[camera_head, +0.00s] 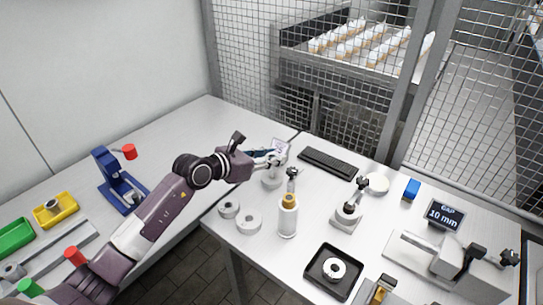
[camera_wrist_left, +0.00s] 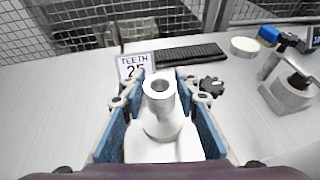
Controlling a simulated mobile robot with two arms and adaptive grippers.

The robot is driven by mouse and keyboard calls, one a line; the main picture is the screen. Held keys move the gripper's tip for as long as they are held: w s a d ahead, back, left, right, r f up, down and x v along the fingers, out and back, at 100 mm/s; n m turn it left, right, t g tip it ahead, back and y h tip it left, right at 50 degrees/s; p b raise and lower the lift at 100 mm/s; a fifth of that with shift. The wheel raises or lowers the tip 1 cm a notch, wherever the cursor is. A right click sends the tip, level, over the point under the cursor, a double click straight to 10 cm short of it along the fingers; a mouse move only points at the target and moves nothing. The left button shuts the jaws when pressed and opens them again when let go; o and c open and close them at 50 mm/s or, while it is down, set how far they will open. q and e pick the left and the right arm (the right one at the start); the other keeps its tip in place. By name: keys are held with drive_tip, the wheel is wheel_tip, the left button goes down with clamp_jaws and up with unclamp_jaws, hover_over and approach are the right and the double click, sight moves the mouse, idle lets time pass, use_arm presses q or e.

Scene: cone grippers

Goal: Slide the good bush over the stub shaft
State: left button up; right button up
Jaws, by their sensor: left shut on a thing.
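My left gripper (camera_head: 280,160) reaches over the middle of the bench, above a pale round base (camera_head: 271,181). In the left wrist view its two blue-padded fingers (camera_wrist_left: 160,88) are shut on a pale grey bush (camera_wrist_left: 159,88) with a round hole facing up. Under the bush is a flared, pale part (camera_wrist_left: 163,126) on a wide base. I cannot make out where bush and stub shaft meet, or whether the bush is around the shaft. A similar ring (camera_head: 334,270) lies in a black tray (camera_head: 315,279). My right gripper is not in view.
A "TEETH 25" sign (camera_wrist_left: 132,66) and a keyboard (camera_head: 328,162) stand behind the gripper. A white bottle (camera_head: 288,220), grey discs (camera_head: 248,221) and a small device (camera_head: 346,217) stand nearer. A blue press (camera_head: 121,182) is at left. Wire mesh closes the back.

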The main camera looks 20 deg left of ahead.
sight(272, 177)
use_arm(q)
drive_tip(key=shift+f+b, duration=1.4)
drive_tip(key=shift+f, duration=0.75)
drive_tip(key=shift+c, duration=0.2)
drive_tip(key=o, duration=1.3)
drive_tip(key=shift+r, duration=0.1)
drive_tip(key=v, duration=1.2)
